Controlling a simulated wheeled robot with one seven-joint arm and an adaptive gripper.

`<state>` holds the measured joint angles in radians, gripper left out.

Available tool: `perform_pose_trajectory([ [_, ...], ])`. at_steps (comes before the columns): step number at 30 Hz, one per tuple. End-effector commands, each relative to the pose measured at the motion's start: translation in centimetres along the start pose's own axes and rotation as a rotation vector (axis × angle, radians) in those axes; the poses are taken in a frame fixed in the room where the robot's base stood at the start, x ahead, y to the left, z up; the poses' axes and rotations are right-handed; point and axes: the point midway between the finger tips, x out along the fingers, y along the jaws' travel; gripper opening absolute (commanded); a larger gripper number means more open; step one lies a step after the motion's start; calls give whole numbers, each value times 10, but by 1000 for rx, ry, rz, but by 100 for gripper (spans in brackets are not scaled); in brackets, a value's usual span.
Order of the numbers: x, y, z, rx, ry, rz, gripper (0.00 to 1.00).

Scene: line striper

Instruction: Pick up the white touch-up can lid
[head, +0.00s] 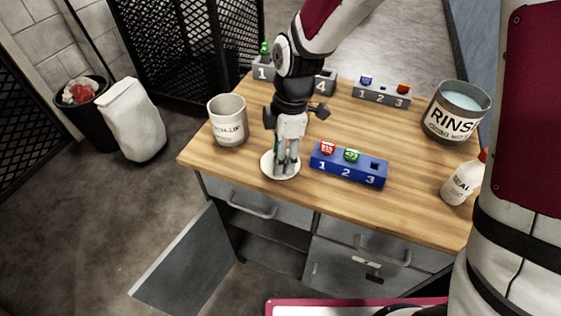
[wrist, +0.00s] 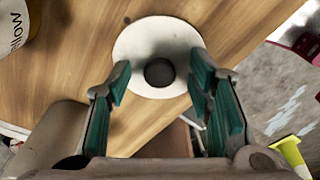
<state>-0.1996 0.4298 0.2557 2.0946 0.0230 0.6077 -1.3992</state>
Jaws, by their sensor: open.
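The white touch-up can lid (head: 268,168) is a flat round disc lying on the wooden table near its front edge, left of the blue numbered block. In the wrist view my gripper (wrist: 160,75) is open, with one teal-padded finger on each side of the knob. I cannot tell whether the fingertips touch the lid.
A labelled white can (head: 228,121) stands left of my gripper. The blue block (head: 348,166) holds red and green pieces. Grey numbered blocks (head: 381,94) are behind, a RINSE bucket (head: 455,112) and white bottle (head: 463,180) at right. A grey door (head: 183,264) hangs open below.

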Motion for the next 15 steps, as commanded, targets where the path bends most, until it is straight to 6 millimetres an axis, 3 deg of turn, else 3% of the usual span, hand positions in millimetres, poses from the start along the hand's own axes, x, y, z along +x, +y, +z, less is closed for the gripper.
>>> perform_pose_trajectory([
  [6,0,0,0,0,0,1,47],
  [12,0,0,0,1,0,1,2],
  [15,0,0,0,1,0,1,0],
])
